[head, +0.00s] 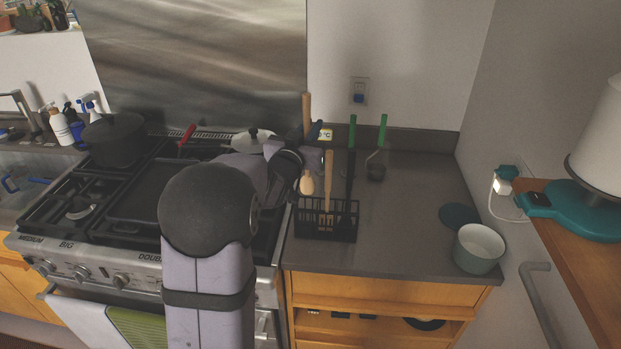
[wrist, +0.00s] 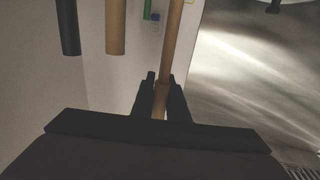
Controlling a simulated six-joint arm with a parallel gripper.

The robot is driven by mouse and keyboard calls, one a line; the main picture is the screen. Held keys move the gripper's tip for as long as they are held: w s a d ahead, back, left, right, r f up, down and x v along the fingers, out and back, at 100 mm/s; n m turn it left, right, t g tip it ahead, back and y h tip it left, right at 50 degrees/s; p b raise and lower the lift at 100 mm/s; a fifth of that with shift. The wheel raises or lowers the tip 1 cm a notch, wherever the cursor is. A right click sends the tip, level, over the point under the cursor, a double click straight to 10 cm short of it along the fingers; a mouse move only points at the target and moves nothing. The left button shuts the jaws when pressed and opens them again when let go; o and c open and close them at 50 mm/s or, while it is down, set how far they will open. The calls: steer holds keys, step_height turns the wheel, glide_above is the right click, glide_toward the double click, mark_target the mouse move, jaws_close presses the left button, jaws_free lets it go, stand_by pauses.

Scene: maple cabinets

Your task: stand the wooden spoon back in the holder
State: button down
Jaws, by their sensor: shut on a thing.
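The wooden spoon (head: 307,183) hangs upright, bowl down, with its handle (head: 306,108) rising above my gripper (head: 311,146). My gripper is shut on the handle, which also shows between the fingers in the wrist view (wrist: 173,45). The black wire holder (head: 300,229) stands on the dark counter right of the stove. The spoon's bowl appears just above the holder's back left rim; I cannot tell its exact depth. A wooden fork (head: 328,172) and a green-handled black utensil (head: 351,135) stand in the holder. My wrist and fingers hide part of the spoon's handle.
A green-handled ladle (head: 377,150) is behind the holder to the right. A pale green pot (head: 479,249) and a dark teal disc (head: 459,215) are further right. The counter between holder and disc is clear.

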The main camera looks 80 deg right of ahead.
mark_target(308, 178)
step_height(308, 178, down, 9)
steer(key=p, duration=0.2)
steer(key=shift+f, duration=0.1)
steer(key=shift+f+p, duration=0.85)
steer(key=shift+f, duration=1.4)
steer(key=c, duration=1.7)
jaws_free()
steer(key=shift+c, duration=0.2)
steer(key=shift+r, duration=0.25)
steer(key=shift+w+a+f, duration=0.1)
steer(key=shift+a+f, duration=0.1)
steer(key=shift+a, duration=0.1)
steer(key=w+a+b, duration=0.2)
steer(key=a+b, duration=0.2)
steer(key=a, duration=0.7)
